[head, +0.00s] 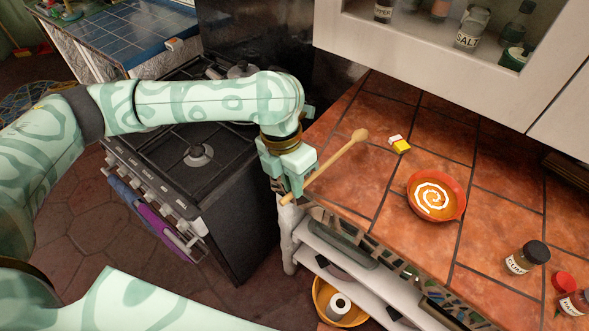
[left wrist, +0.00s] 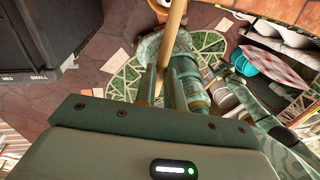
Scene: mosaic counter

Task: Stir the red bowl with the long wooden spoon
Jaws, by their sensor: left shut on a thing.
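The long wooden spoon (head: 336,158) is held by its handle in my left gripper (head: 294,186), which is shut on it. The spoon slants up and right in the head view, with its rounded head over the counter's left part, apart from the bowl. In the left wrist view the handle (left wrist: 174,28) runs up from between the fingers (left wrist: 167,88). The red bowl (head: 462,205) stands on the tiled counter, right of the spoon, with orange contents and a white spiral. My right gripper is not in view.
A yellow-and-white block (head: 399,145) lies on the counter between spoon head and bowl. A wall cabinet (head: 420,47) overhangs the back. A black stove (head: 190,170) stands left.

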